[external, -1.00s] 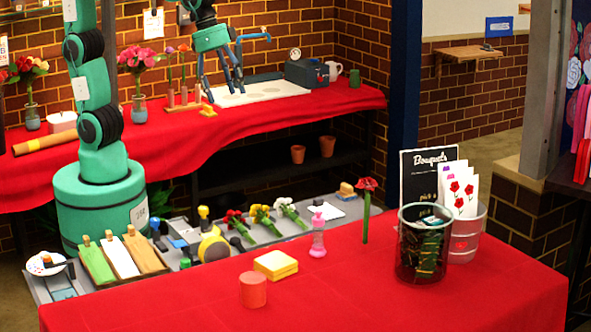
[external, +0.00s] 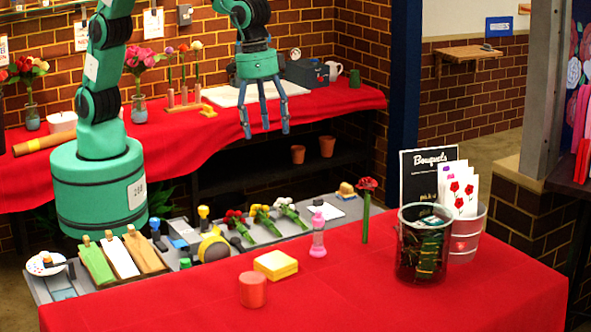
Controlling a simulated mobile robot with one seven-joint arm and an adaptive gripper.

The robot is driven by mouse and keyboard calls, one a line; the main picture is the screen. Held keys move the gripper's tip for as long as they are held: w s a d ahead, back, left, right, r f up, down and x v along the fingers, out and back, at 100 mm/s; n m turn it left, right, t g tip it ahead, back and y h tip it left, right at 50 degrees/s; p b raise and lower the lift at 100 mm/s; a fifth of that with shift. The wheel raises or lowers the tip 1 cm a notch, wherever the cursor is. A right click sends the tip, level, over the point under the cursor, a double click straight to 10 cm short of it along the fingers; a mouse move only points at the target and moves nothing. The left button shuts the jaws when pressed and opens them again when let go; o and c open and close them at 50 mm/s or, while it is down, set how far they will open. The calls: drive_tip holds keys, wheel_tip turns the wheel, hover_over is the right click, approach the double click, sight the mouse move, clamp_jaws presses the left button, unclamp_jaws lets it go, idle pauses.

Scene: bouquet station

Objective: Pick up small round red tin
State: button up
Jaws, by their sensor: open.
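A small round red tin (external: 252,290) stands upright on the near red-covered table, left of a yellow square block (external: 275,265). Its top is lighter than its side. My gripper (external: 265,132) is open and empty, with its blue-grey fingers pointing down. It hangs in the air well above and behind the tin, in front of the back counter.
A pink bottle (external: 318,238), a standing red flower (external: 366,200) and a dark glass jar (external: 422,245) stand to the tin's right. A grey tray (external: 290,227) with flowers and tools lies behind. The cloth in front of the tin is clear.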

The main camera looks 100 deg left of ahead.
drive_tip(key=w+d+f+n+g+p, duration=0.1)
drive_tip(key=w+d+f+p, duration=0.15)
drive_tip(key=d, duration=0.45)
drive_tip(key=w+d+f+p, duration=0.1)
drive_tip(key=d+f+p, duration=0.1)
drive_tip(key=d+f, duration=0.3)
drive_tip(key=p, duration=0.4)
hover_over(253, 277)
wheel_tip(253, 277, down, 10)
drive_tip(key=shift+s+d+r+n+g+y, duration=0.1)
drive_tip(key=shift+d+n+g+y, duration=0.05)
drive_tip(key=shift+n+g+y, duration=0.25)
drive_tip(key=shift+f, duration=4.3)
drive_tip(key=shift+f+p, duration=0.1)
drive_tip(key=shift+p, duration=0.2)
drive_tip(key=shift+f+p, duration=0.4)
drive_tip(key=shift+f, duration=2.05)
drive_tip(key=shift+c, duration=0.6)
